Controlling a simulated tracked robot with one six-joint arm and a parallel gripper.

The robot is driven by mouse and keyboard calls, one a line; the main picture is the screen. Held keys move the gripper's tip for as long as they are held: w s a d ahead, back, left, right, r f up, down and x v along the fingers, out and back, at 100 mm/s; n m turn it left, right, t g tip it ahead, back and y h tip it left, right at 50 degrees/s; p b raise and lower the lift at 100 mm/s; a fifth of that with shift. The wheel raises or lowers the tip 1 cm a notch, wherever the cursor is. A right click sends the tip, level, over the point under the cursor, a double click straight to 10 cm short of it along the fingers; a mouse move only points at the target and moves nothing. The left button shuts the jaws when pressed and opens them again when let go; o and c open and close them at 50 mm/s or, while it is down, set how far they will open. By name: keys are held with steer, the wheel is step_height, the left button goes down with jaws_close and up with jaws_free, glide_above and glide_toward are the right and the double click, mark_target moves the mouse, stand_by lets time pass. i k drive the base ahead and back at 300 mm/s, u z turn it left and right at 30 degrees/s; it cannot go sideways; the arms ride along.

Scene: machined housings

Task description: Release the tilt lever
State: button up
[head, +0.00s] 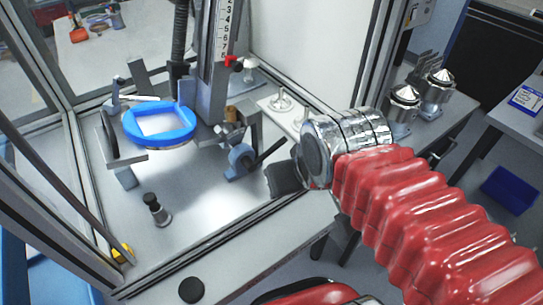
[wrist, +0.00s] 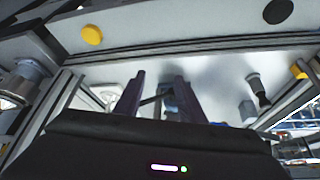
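A black lever (head: 270,151) sticks up to the right from a grey-blue clamp (head: 241,160) at the lower right of the machine's column; I take it for the tilt lever. My gripper (head: 284,178) shows in the head view as a dark block just right of and below the lever; its fingers are not clear there. In the wrist view my gripper (wrist: 159,77) has two dark fingers spread apart, with nothing held. The clamp (wrist: 169,97) and a dark bar, probably the lever (wrist: 154,100), appear in the gap between them. I cannot tell whether they touch.
A blue ring (head: 160,124) sits on the machine's table. A small black-topped post (head: 157,209) stands on the enclosure floor. Frame bars (head: 235,232) edge the opening. A black disc (head: 191,290) lies on the front ledge. Metal parts with cone tops (head: 404,102) stand at right.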

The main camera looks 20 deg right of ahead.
mark_target(250, 165)
steer(key=z, duration=0.3)
steer(key=k, duration=1.25)
steer(key=u, duration=0.75)
steer(key=i, duration=1)
steer(key=u, duration=0.1)
